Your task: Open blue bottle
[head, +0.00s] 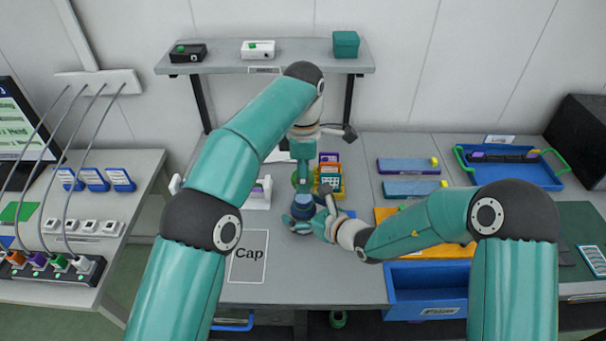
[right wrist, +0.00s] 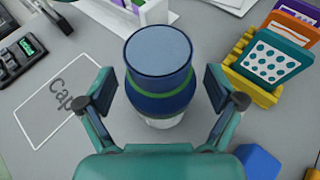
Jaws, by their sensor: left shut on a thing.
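The blue bottle (head: 303,212) stands upright on the table near the middle. In the right wrist view the blue bottle (right wrist: 160,85) has a pale blue round top, a dark blue body, a green ring and a white base. My right gripper (head: 318,222) is open around it. In the right wrist view my right gripper (right wrist: 160,90) has a finger on each side, with small gaps to the bottle. My left gripper (head: 303,172) points down, just above the bottle in the head view. It is shut on a green round thing (head: 295,179), mostly hidden by the gripper.
A yellow rack (head: 330,190) with coloured cards is close behind the bottle. A blue cube (right wrist: 258,162) lies near my right gripper. A mat marked Cap (head: 248,270) lies clear to the front left. A white stand (head: 257,198) is left; a blue tray (head: 515,174) is right.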

